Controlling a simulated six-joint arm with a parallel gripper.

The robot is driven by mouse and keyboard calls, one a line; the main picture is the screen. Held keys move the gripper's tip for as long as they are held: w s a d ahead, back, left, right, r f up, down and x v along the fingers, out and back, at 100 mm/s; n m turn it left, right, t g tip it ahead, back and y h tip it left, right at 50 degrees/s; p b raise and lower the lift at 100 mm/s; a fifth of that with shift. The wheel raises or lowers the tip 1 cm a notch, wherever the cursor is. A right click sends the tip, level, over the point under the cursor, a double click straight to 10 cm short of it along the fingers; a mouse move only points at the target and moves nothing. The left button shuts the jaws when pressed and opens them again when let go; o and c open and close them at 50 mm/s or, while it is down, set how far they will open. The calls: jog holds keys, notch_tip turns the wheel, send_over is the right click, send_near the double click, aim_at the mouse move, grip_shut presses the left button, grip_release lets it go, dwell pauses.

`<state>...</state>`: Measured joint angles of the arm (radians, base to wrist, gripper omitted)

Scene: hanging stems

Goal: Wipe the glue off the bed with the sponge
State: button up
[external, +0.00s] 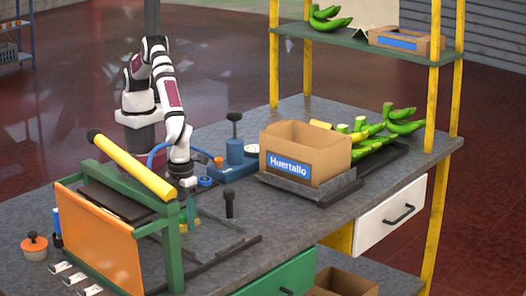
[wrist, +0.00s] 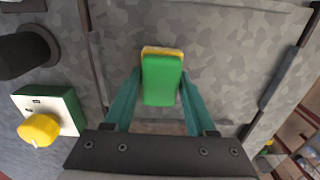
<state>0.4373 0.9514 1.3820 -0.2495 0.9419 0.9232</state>
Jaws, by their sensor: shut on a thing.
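My gripper (wrist: 162,88) is shut on the sponge (wrist: 162,80), a green block with a yellow layer along its far edge. The teal fingers press on its two sides. In the external view my gripper (external: 189,207) points down beside the green frame, low over the worktop, with the sponge partly hidden there. The bed appears to be the grey flat area (wrist: 225,60) between dark rails; it also shows in the external view (external: 207,241). I cannot tell whether the sponge touches it. No glue can be made out.
A green frame (external: 172,245) with an orange panel (external: 98,238) and yellow bar (external: 131,165) stands left of my gripper. A black-knobbed post (external: 229,203) is close right. A cardboard box (external: 318,150) stands farther right. A yellow-knobbed box (wrist: 62,105) lies left in the wrist view.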

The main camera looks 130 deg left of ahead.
jog(key=shift+d, duration=2)
jog(key=shift+a, duration=3.85)
jog(key=shift+w+d, duration=0.1)
jog(key=shift+d, duration=3.75)
jog(key=shift+a, duration=3.85)
notch_tip(320, 180, up, 8)
jog(key=shift+d+r, duration=0.1)
